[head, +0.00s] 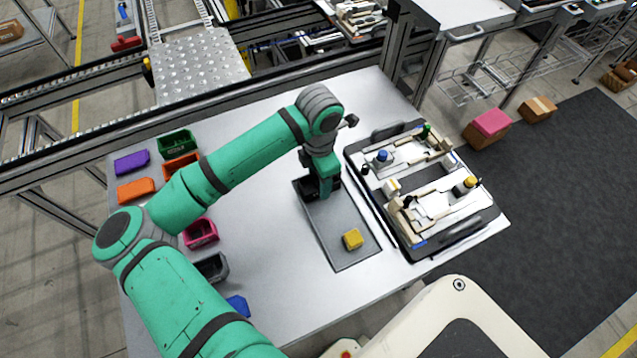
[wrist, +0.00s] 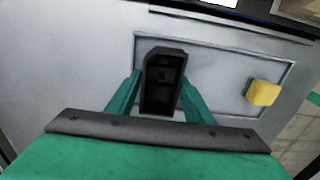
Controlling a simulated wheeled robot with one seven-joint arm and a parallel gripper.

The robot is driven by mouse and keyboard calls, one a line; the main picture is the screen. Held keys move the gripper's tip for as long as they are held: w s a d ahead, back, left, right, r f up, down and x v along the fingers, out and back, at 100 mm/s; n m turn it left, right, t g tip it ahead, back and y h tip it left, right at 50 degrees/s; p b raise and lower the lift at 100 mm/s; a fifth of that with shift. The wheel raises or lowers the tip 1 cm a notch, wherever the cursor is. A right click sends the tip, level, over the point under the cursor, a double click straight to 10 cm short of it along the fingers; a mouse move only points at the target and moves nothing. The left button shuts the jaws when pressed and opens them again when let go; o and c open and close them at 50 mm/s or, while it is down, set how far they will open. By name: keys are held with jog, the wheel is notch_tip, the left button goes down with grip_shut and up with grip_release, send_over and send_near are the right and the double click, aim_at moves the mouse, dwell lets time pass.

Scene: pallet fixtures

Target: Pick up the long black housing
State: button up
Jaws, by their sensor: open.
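The long black housing (wrist: 161,82) lies on the grey tray (wrist: 215,75) in the wrist view. It is a dark, open-topped, elongated part. My gripper (wrist: 157,92) has its two green fingers apart, one on each side of the housing. I cannot tell whether the fingers touch it. In the head view my gripper (head: 322,192) points down over the far end of the tray (head: 338,240). There the housing is mostly hidden by my gripper, with only dark parts showing around it.
A yellow block (head: 352,239) sits at the tray's near end. A black pallet fixture (head: 385,222) with white and tan parts stands to the right. Several coloured bins, including a pink one (head: 201,233), line the table's left side. The table between bins and tray is clear.

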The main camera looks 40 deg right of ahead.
jog(key=shift+w, duration=0.1)
jog(key=c, duration=0.4)
jog(key=shift+s+d, duration=0.2)
jog(key=c, duration=0.4)
jog(key=shift+o, duration=0.2)
jog(key=shift+w+a+r, duration=0.1)
jog(key=shift+w+a, duration=0.05)
jog(key=shift+a, duration=0.2)
jog(key=shift+d+r, duration=0.1)
jog(key=shift+r, duration=0.5)
jog(key=s+a+r, duration=0.5)
jog(key=s+r, duration=0.6)
jog(key=s, duration=0.2)
jog(key=shift+r, duration=0.35)
